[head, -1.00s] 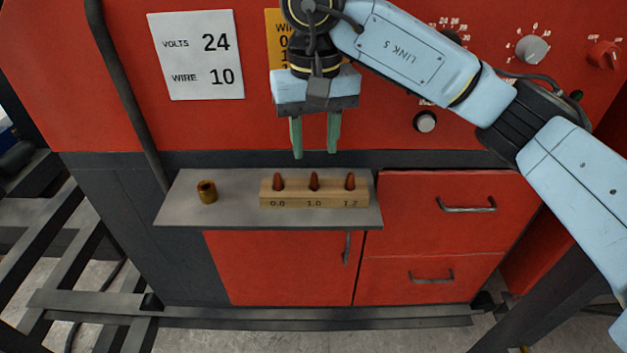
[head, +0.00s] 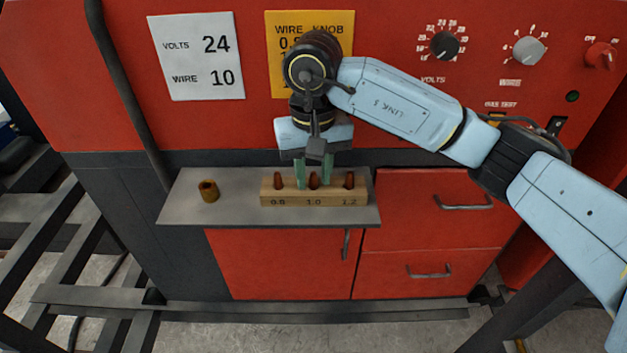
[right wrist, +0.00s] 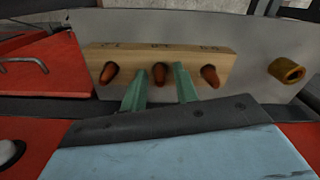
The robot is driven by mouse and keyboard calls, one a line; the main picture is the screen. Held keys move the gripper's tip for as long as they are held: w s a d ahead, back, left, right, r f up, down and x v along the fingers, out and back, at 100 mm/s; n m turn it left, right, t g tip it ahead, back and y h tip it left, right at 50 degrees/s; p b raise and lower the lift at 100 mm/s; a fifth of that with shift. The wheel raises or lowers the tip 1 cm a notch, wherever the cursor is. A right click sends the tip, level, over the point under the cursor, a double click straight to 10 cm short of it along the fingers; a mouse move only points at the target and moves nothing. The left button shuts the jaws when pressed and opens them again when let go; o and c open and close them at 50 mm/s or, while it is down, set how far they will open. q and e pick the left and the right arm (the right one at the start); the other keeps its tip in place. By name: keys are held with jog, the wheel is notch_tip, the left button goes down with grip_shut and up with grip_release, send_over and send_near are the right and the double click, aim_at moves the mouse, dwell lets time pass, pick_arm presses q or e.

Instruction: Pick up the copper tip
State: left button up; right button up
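Three copper tips stand in a wooden block (head: 338,199) marked 0.8, 1.0 and 1.2. The 0.8 tip (head: 278,180) is on the left, the 1.0 tip (head: 314,181) in the middle and the 1.2 tip (head: 349,180) on the right. My right gripper (head: 314,180) points down with its green fingers apart, one on each side of the 1.0 tip. The right wrist view shows the middle tip (right wrist: 159,73) between the fingers (right wrist: 160,83), with gaps on both sides. My left gripper is not in view.
The block sits on a grey shelf (head: 235,213) below the red machine panel. A hollow brass piece (head: 208,191) stands at the shelf's left. A yellow card (head: 340,30) and a white card (head: 197,56) are on the panel behind. Red drawers (head: 435,210) lie below right.

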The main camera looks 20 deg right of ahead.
grip_shut()
